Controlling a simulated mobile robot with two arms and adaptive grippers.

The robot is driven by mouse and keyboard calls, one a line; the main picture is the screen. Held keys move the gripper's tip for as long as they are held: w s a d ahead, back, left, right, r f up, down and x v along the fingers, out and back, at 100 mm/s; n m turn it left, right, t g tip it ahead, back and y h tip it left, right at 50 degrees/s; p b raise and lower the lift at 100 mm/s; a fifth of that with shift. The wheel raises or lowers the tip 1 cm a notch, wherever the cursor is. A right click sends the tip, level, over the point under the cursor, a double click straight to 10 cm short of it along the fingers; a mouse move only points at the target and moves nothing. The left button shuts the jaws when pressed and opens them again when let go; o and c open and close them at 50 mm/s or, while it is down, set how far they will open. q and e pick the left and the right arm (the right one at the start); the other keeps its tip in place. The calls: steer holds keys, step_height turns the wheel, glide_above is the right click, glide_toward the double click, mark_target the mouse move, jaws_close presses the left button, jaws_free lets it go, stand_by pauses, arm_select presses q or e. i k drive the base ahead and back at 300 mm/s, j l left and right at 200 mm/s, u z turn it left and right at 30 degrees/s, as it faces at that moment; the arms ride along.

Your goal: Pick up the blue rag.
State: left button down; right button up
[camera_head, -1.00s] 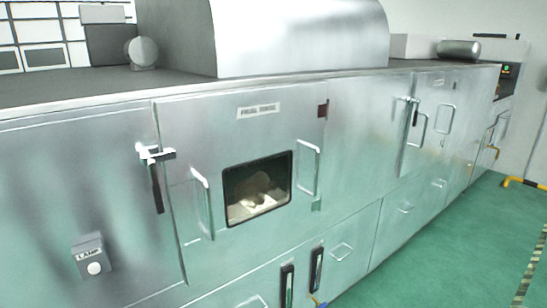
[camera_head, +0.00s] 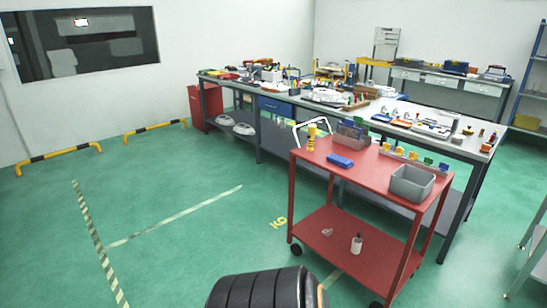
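A small flat blue item (camera_head: 340,160) lies on the top shelf of a red cart (camera_head: 375,172), near its front left edge. It could be the blue rag, but it is too small to tell whether it is cloth. Neither of my grippers shows in the head view. A black ribbed rounded part, which may be my own arm, shows at the bottom edge.
The cart top also carries a grey bin (camera_head: 411,184), a yellow object (camera_head: 311,135) and a row of small coloured pieces. A long cluttered workbench (camera_head: 263,145) runs behind. Green floor is clear at left.

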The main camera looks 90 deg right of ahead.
mark_target(345, 163)
steer(key=z, duration=3.3)
steer(key=u, duration=3.3)
steer(key=z, duration=3.25)
steer(key=i, duration=0.3)
